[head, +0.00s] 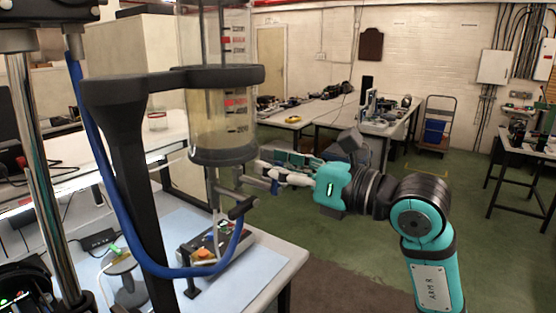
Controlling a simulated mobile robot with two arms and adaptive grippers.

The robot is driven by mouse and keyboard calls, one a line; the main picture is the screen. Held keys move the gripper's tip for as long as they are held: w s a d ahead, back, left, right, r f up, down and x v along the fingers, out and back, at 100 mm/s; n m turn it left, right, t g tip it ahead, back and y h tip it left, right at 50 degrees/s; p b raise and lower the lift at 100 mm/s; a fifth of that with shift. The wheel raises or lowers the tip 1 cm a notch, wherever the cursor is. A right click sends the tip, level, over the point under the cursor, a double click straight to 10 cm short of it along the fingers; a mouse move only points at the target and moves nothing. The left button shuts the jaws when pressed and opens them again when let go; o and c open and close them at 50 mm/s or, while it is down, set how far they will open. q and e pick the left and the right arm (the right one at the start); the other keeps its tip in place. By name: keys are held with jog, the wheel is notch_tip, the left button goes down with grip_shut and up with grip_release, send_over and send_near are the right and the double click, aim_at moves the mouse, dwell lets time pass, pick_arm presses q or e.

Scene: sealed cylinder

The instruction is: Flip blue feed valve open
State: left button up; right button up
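A clear graduated cylinder (222,110) holding cloudy tan liquid stands upright in a dark clamp ring (215,76). A blue hose (118,205) runs down at the left, loops below the cylinder and rises to dark fittings under its base. A small blue part (275,187), possibly the feed valve handle, shows beside these fittings, just below my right fingers. My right gripper (262,173) reaches in from the right with its fingertips close to the fittings. I cannot tell whether it touches them or how wide its fingers stand. My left gripper is not seen.
A control box (213,246) with coloured buttons sits on the pale blue bench top (180,222) below the cylinder. A small round stand (122,265) is left of it. The dark upright (130,160) blocks part of the bench. Green floor (345,243) is open around my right arm.

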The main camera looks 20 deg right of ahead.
jog(key=shift+c, duration=0.4)
grip_shut()
jog(key=shift+s+a+f+n+b, duration=0.1)
jog(key=shift+s+f+n+b, duration=0.1)
jog(key=shift+n+b, duration=0.6)
jog(key=shift+a+r+n+b, duration=0.2)
jog(key=shift+n+b, duration=0.2)
jog(key=shift+b, duration=0.25)
jog(key=shift+o, duration=0.4)
grip_release()
jog(key=shift+s, duration=0.1)
